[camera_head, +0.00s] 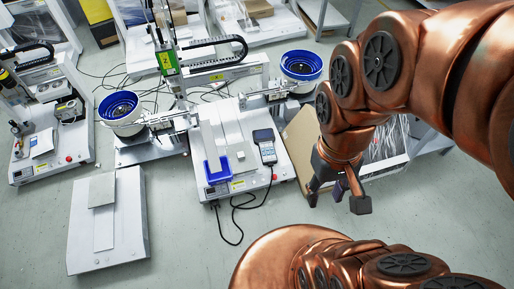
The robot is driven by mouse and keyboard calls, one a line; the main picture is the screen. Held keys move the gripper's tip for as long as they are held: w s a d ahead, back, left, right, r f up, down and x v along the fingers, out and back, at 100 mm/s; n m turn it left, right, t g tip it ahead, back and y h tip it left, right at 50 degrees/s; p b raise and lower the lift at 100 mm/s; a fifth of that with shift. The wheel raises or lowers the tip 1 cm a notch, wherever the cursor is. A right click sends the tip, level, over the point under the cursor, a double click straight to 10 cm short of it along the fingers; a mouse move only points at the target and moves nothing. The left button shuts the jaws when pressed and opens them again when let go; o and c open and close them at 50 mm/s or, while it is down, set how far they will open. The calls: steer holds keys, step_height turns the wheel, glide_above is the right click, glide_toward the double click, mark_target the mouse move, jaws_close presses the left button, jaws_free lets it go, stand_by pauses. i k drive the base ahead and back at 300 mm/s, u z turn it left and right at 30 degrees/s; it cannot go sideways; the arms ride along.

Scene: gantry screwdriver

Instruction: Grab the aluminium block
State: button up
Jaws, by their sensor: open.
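My gripper (337,198) hangs open at the right of the middle, fingers pointing down and nothing seen between them. It appears in front of the grey floor and the flat brown panel, to the right of the screwdriver machine. I cannot tell for certain which thing is the aluminium block. A small pale block (240,155) lies on the bed of the gantry screwdriver machine (264,184), left of the handheld controller. A flat grey plate (102,190) lies on a separate low white base at the left. My gripper is apart from both.
A blue tray (217,171) sits at the machine bed's front left. A handheld controller (265,147) lies on its right, its black cable looping onto the floor. Two blue bowl feeders (119,107) (301,65) flank the gantry. The floor (190,235) in front is mostly clear.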

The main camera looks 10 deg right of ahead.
mark_target(240, 155)
steer(key=z, duration=1.2)
steer(key=i, duration=1.1)
steer(key=u, duration=3)
